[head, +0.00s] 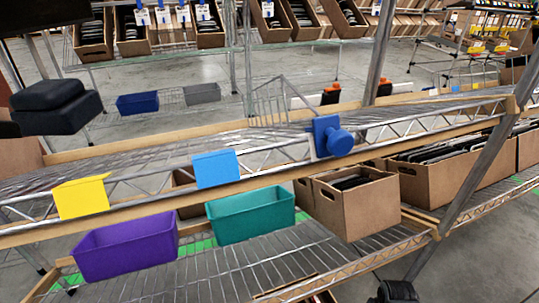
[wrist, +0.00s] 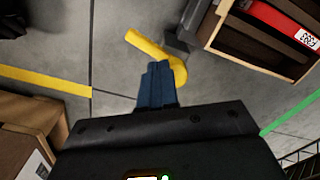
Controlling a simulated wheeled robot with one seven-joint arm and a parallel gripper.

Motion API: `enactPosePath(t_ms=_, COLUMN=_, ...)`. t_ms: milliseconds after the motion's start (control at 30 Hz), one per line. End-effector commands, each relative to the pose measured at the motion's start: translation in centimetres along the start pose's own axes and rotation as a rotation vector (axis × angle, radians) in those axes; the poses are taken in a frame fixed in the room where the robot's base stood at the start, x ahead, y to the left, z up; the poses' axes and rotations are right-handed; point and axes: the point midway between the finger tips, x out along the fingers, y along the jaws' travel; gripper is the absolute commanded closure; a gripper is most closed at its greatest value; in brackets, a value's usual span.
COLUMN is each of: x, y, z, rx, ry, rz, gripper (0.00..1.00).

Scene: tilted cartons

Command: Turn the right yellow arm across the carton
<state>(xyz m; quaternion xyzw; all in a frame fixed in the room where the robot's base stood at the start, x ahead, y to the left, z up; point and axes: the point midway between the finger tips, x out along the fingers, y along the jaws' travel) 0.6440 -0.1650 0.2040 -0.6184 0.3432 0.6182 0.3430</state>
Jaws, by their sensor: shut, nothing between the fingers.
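In the wrist view, my gripper (wrist: 160,72) shows as blue fingers held together, with nothing between them. A bent yellow arm (wrist: 150,48) lies just beyond the fingertips. The carton holds dark items and a red one (wrist: 285,22) with a white label. I cannot make out the yellow arm or my fingers in the head view.
Another carton (wrist: 25,130) is at the lower left of the wrist view. Grey floor with a yellow line (wrist: 45,82) shows between the cartons. In the head view, a tilted wire rack (head: 270,262) carries a purple bin (head: 125,245), a teal bin (head: 250,215) and cartons (head: 357,208).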

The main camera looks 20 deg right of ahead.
Motion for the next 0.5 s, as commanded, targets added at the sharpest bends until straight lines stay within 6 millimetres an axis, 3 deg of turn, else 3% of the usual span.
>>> enactPosePath(t_ms=33, x=1.1, y=0.0, z=0.0, rx=-0.001, ry=-0.001, rz=0.001, gripper=1.00)
enactPosePath(t_ms=200, x=2.5, y=0.0, z=0.1, rx=-0.001, ry=-0.001, rz=0.000, gripper=1.00)
enactPosePath(t_ms=500, x=3.2, y=0.1, z=0.1, rx=0.000, ry=-0.001, rz=0.000, gripper=1.00)
